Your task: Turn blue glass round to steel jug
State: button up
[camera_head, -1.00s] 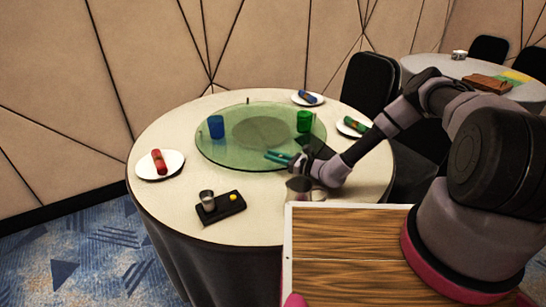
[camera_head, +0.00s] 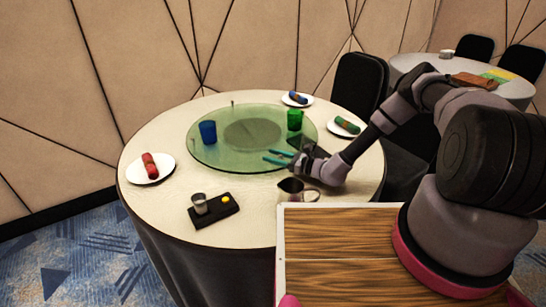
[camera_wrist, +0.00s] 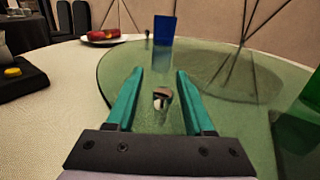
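A blue glass (camera_head: 208,131) stands upright on the left part of a green glass turntable (camera_head: 215,157). In the wrist view the blue glass (camera_wrist: 164,30) is beyond my fingertips. The steel jug (camera_head: 291,190) stands on the table at the turntable's near right side, close to my wrist. My gripper (camera_head: 268,156) is low over the turntable's near right rim. In the wrist view its teal fingers (camera_wrist: 160,72) are apart, and a small shiny metal knob (camera_wrist: 162,97) shows between them. I cannot tell whether the fingers touch the knob.
A green glass (camera_head: 295,120) stands on the turntable's right side. Around it are plates with a red roll (camera_head: 150,166), a blue roll (camera_head: 298,97) and a green roll (camera_head: 347,125). A black tray (camera_head: 220,213) with a steel cup (camera_head: 199,204) lies in front. A black chair (camera_head: 357,85) stands behind.

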jog(key=v, duration=1.1)
